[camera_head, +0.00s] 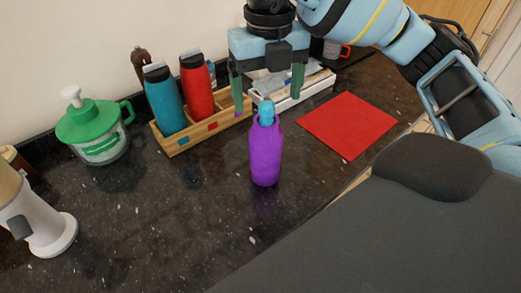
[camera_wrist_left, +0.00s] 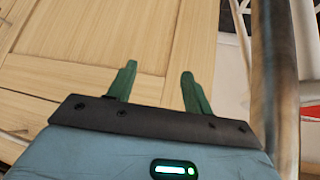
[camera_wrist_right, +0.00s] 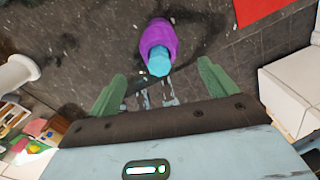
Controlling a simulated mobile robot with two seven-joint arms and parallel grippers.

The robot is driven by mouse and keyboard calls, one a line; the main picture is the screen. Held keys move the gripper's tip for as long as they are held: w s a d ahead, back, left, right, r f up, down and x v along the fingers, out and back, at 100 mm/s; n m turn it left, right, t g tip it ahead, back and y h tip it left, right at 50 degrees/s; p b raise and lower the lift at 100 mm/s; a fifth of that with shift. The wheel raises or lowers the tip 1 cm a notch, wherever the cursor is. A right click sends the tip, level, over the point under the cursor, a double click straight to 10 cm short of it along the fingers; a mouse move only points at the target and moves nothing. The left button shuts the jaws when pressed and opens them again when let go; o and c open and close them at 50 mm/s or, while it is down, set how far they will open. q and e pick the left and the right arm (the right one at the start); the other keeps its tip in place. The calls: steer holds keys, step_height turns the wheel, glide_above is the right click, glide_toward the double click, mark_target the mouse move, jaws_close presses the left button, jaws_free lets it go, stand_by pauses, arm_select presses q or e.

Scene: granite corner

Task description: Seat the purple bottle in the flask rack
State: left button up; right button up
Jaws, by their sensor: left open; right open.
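The purple bottle (camera_head: 264,155) with a light blue cap stands upright on the dark counter, in front of the rack. The wooden flask rack (camera_head: 172,151) holds a teal bottle (camera_head: 165,100) and a red bottle (camera_head: 197,88); its right end looks empty, partly hidden by a finger. My right gripper (camera_head: 267,106) is open, pointing down, above and behind the purple bottle in the head view. In the right wrist view the purple bottle (camera_wrist_right: 158,38) shows just beyond the open fingers, not between them. My left gripper (camera_wrist_left: 158,69) is open and empty, facing a wooden panel.
A red mat (camera_head: 348,124) lies right of the bottle. A white tray (camera_head: 308,90) stands behind my right gripper. A green-lidded jar (camera_head: 92,131) and a white appliance (camera_head: 42,225) stand on the left. The counter front is clear.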

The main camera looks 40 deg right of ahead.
mark_target(266, 124)
step_height(266, 124, down, 2)
steer(key=shift+s+f+b, duration=0.1)
steer(key=shift+f+b, duration=0.05)
steer(key=shift+b, duration=0.2)
steer(key=shift+w+f, duration=0.15)
steer(key=shift+f, duration=1.25)
steer(key=shift+w+f, duration=0.1)
steer(key=shift+f, duration=1.25)
steer(key=c, duration=1.4)
